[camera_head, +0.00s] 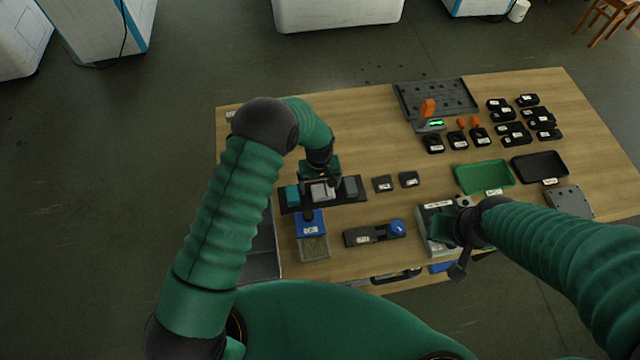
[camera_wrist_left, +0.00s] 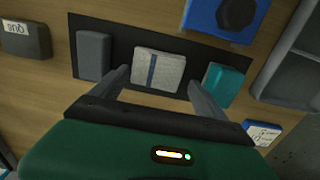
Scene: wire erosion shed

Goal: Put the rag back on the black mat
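The black mat (camera_head: 291,207) lies on the wooden table, and it also shows in the left wrist view (camera_wrist_left: 119,32). A pale, folded rag (camera_wrist_left: 158,70) with a dark blue stripe lies on its middle, between a dark grey block (camera_wrist_left: 94,55) and a teal block (camera_wrist_left: 223,84). My left gripper (camera_wrist_left: 157,84) is open, its fingers on either side of the rag with gaps showing. In the head view it hangs over the mat and partly covers the rag (camera_head: 321,193). My right gripper (camera_head: 457,255) is at the table's front; its fingers are unclear.
A blue-topped box (camera_head: 310,225) stands just in front of the mat. A tool with a blue knob (camera_head: 396,229) lies to the right. Two small dark blocks (camera_head: 383,184) sit beside the mat. A green tray (camera_head: 483,177) and a black tray (camera_head: 540,167) are farther right.

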